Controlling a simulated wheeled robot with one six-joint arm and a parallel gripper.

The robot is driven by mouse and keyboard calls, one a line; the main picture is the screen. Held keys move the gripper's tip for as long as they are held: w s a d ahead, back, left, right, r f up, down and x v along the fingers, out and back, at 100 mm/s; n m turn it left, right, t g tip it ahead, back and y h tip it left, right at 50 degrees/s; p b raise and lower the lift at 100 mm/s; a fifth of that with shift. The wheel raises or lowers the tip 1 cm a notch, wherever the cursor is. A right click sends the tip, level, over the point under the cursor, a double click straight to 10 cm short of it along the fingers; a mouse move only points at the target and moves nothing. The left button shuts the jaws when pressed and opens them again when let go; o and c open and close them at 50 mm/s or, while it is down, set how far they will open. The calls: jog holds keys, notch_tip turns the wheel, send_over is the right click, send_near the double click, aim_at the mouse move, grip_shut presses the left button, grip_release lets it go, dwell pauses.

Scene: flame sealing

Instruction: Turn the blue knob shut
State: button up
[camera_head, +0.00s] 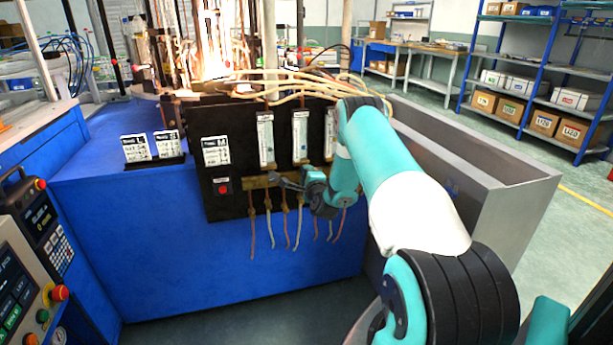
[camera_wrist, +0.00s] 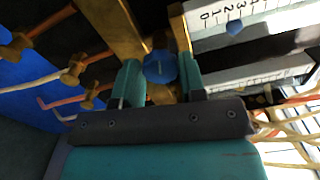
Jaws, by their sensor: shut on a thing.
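The blue knob (camera_wrist: 160,67) is round and sits on a brass fitting (camera_wrist: 112,25) in the wrist view. My gripper (camera_wrist: 160,82) is shut on it, with one teal finger on each side of the knob. In the head view my gripper (camera_head: 278,180) reaches the brass strip at the bottom of the black panel (camera_head: 214,122). The knob is hidden there behind my gripper. A line marking on the knob's face is too small to read.
Flow meters (camera_head: 265,139) with scales stand on the panel above my gripper. Tubes (camera_head: 297,225) hang below the brass strip. A red button (camera_head: 223,188) is at the panel's left. Flames (camera_head: 212,60) burn behind the panel. A grey metal trough (camera_head: 482,170) stands right of it.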

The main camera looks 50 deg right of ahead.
jog(key=o, duration=0.9)
jog(key=b+v, duration=1.7)
jog(key=b, duration=0.6)
jog(key=shift+a, duration=0.25)
